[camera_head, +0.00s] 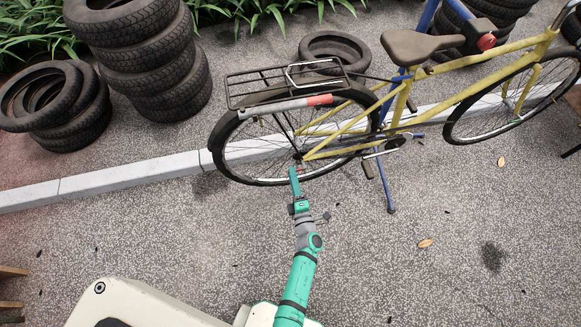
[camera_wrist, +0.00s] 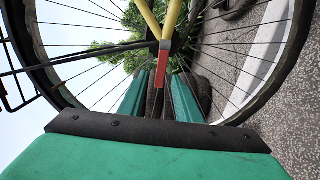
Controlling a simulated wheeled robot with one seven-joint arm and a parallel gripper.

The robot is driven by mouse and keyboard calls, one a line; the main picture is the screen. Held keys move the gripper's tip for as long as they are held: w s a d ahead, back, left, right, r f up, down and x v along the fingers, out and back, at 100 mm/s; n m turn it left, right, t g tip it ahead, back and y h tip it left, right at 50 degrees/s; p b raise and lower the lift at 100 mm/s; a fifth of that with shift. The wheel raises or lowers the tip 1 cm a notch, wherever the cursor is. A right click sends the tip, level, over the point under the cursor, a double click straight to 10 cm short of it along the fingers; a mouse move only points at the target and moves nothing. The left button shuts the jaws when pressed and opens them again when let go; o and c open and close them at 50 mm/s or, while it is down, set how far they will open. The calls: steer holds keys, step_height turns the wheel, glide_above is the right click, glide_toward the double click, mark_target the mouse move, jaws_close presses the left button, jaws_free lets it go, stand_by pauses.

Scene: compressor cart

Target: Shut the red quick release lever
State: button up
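The red quick release lever (camera_wrist: 162,67) is at the rear wheel's hub, where the yellow frame tubes (camera_wrist: 164,22) meet, and sticks out toward the wrist camera. It is too small to make out clearly in the head view. My gripper (camera_wrist: 160,90) is open, with one green finger on each side of the lever in the wrist view. Gaps show between the lever and both fingers, so I see no contact. In the head view my gripper (camera_head: 294,173) is just in front of the hub of the yellow bicycle's rear wheel (camera_head: 230,170).
The bicycle hangs on a blue stand (camera_head: 380,170) with a red clamp knob (camera_head: 487,42). A grey-and-red pump (camera_head: 285,106) lies along the rear rack (camera_head: 250,78). Tyre stacks (camera_head: 150,60) stand behind a pale kerb (camera_head: 120,178). The pavement in front is mostly clear.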

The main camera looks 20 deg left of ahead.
steer(key=shift+v, duration=2)
steer(key=s+d+r+m+h, duration=0.3)
steer(key=s+d+r+m, duration=0.1)
steer(key=s+r+m, duration=0.4)
steer(key=s+d+r+m+h, duration=0.3)
steer(key=s+d+r+m, duration=0.2)
steer(key=s+r+m, duration=0.3)
steer(key=s+d+r+m+h, duration=0.3)
steer(key=s+d+r+m, duration=0.2)
steer(key=s, duration=0.9)
step_height(320, 180, up, 3)
steer(key=m, duration=0.3)
steer(key=shift+m+h, duration=0.3)
steer(key=shift+h, duration=0.1)
steer(key=shift+c, duration=0.2)
